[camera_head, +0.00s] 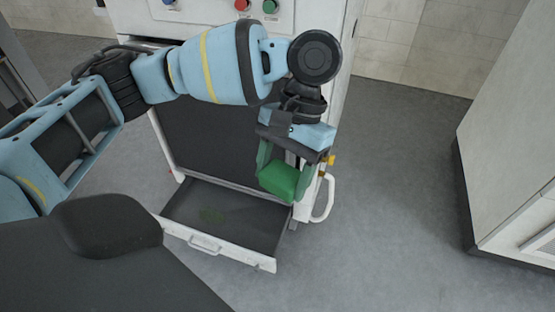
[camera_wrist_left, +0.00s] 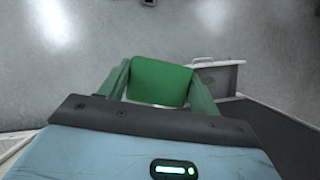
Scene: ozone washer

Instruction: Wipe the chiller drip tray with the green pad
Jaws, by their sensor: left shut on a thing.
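The green pad (camera_head: 283,181) is held between the fingers of my left gripper (camera_head: 281,172), which is shut on it. In the left wrist view the pad (camera_wrist_left: 160,82) sits between the two green fingers. The drip tray (camera_head: 240,228) is a grey drawer with a white front, pulled out at the foot of the white machine. A faint green patch (camera_head: 211,215) shows on its floor. In the head view the pad overlaps the tray's right end and appears above it. Part of the tray (camera_wrist_left: 222,75) shows right of the pad in the wrist view. My right gripper is out of view.
The white machine (camera_head: 335,60) has coloured knobs (camera_head: 270,6) on top and a white looped pipe (camera_head: 325,200) with a yellow part at its right side. A white cabinet (camera_head: 510,130) stands at the right. The grey floor between them is clear.

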